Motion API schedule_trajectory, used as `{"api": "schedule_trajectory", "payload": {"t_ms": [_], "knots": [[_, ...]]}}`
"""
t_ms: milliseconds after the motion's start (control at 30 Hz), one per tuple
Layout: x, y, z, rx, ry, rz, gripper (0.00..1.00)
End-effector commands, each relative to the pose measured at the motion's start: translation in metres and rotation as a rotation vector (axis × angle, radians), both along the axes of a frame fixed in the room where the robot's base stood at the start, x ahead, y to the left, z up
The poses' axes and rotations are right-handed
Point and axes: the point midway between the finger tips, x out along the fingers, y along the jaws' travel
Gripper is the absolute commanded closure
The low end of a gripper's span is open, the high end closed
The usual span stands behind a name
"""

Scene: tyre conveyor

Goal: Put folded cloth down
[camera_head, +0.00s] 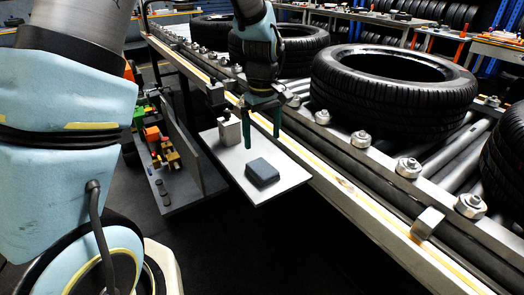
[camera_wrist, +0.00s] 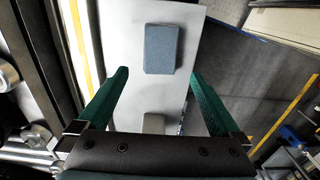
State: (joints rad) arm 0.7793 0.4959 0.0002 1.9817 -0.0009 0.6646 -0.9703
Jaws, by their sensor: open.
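The folded cloth (camera_head: 262,172) is a small blue-grey block lying flat on a pale shelf plate (camera_head: 283,188) beside the conveyor. It also shows in the wrist view (camera_wrist: 161,49), beyond the fingertips and between their lines. My gripper (camera_head: 263,138) has green fingers pointing down above the plate, behind the cloth in the head view. In the wrist view the fingers (camera_wrist: 158,73) are spread wide with nothing between them. The gripper is open and apart from the cloth.
A small grey box (camera_head: 230,131) stands on the plate's far end. The roller conveyor (camera_head: 452,160) with large tyres (camera_head: 394,82) borders the plate on the right.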

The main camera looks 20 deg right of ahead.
Motion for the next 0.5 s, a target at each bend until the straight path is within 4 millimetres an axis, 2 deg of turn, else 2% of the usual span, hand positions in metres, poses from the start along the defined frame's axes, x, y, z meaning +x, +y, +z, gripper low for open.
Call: {"api": "schedule_trajectory", "payload": {"t_ms": [233, 300, 367, 467, 500], "knots": [[0.000, 0.000, 0.009, 0.000, 0.000, 0.000, 0.00], [0.003, 0.007, 0.010, -0.003, -0.003, -0.001, 0.00], [0.007, 0.024, 0.014, -0.006, -0.006, -0.009, 0.00], [0.018, 0.074, 0.023, -0.018, -0.024, -0.042, 0.00], [0.020, 0.100, 0.027, -0.023, -0.034, -0.060, 0.00]]}}
